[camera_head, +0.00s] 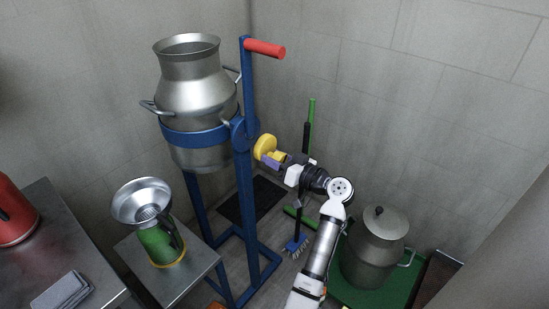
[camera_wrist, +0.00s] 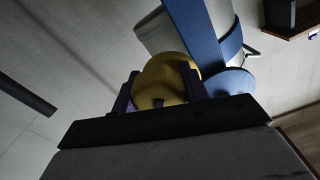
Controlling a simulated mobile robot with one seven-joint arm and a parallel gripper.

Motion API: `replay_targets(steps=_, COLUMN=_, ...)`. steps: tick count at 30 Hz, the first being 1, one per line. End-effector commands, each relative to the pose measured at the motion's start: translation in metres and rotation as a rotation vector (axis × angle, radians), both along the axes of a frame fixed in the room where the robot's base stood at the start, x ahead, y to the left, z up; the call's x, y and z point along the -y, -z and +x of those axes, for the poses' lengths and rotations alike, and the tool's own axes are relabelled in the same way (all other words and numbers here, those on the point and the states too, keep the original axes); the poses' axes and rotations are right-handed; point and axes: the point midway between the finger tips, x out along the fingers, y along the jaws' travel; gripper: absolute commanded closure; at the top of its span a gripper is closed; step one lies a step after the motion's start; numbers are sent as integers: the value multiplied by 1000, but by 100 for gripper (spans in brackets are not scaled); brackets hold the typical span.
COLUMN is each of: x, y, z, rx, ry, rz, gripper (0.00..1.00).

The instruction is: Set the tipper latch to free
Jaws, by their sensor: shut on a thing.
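The milk churn (camera_head: 194,90) stands upright in the blue tipper frame (camera_head: 243,180), which has a red handle (camera_head: 265,48) at its top. The yellow tipper latch knob (camera_head: 264,147) is on the right side of the frame, by the blue pivot disc. My gripper (camera_head: 276,155) reaches it from the right and is shut on the knob. In the wrist view the yellow knob (camera_wrist: 160,82) sits between the two fingers of my gripper (camera_wrist: 162,92), with the blue disc (camera_wrist: 230,82) and blue post behind it. The latch's setting cannot be read.
A steel table (camera_head: 80,240) is at the left with a red container (camera_head: 12,212). A small stand (camera_head: 190,272) holds a green jug with a steel funnel (camera_head: 142,200). A lidded can (camera_head: 375,245) stands on a green mat at the right. A brush (camera_head: 296,245) leans behind my arm.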

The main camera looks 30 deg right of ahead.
Motion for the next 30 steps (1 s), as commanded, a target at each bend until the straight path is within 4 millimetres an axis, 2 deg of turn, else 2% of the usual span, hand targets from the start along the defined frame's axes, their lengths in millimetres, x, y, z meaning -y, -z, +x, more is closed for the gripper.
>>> replay_targets(steps=6, x=0, y=-1, z=0, rx=-60, ry=-1, rz=181, gripper=79)
replay_targets(steps=15, x=0, y=0, z=0, rx=-120, ry=-2, rz=364, gripper=79)
replay_targets(steps=30, x=0, y=2, z=-1, rx=-150, ry=-1, rz=455, gripper=79)
